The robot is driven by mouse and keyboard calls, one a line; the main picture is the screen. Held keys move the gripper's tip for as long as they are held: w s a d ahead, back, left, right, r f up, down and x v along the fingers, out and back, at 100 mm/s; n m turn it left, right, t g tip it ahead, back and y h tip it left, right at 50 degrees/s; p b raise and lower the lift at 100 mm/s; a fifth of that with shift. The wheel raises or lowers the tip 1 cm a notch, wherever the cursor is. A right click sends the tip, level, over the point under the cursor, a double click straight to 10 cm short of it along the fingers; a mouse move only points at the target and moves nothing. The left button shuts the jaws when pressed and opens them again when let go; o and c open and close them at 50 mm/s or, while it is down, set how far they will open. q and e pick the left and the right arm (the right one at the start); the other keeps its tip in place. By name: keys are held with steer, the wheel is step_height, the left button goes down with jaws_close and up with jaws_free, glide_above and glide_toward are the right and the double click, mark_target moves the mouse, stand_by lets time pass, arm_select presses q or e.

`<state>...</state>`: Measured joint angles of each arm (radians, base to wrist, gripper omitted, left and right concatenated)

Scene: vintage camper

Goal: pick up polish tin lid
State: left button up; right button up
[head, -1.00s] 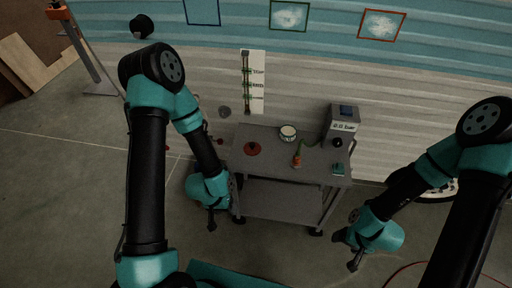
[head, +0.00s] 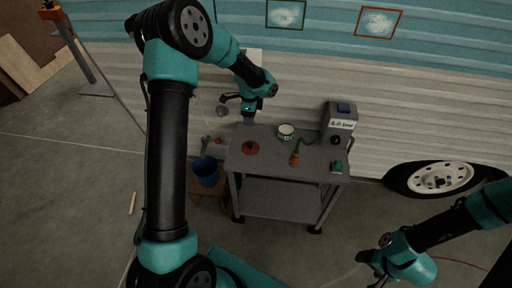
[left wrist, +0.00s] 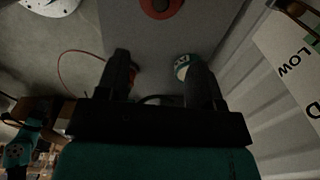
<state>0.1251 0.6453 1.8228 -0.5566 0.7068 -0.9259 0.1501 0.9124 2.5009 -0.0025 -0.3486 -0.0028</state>
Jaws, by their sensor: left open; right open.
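A round tin (head: 286,131) with a pale top and a green side stands at the back of the grey cart. I cannot tell whether its pale top is a separate lid. It also shows in the left wrist view (left wrist: 183,66), partly behind a finger. A flat red disc with a dark centre (head: 250,148) lies at the cart's left. My left gripper (head: 239,108) is open and empty, above the cart's back left corner; its fingers are apart in the left wrist view (left wrist: 158,80). My right gripper (head: 373,270) is open and low, right of the cart and apart from it.
The cart top (head: 270,162) also carries an orange item with a green part (head: 295,158), a small green block (head: 337,167) and a grey machine (head: 340,123). A blue bucket (head: 206,172) stands left of the cart. The ribbed camper wall (head: 400,110) is close behind.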

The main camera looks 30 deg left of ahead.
arm_select(q)
glide_above(250, 143)
steer(key=f, duration=1.1)
steer(key=shift+d+f, duration=0.2)
steer(key=shift+f, duration=0.5)
steer(key=shift+a+f, duration=0.15)
steer(key=shift+f, duration=2.45)
steer(key=c, duration=1)
steer(key=shift+r, duration=0.1)
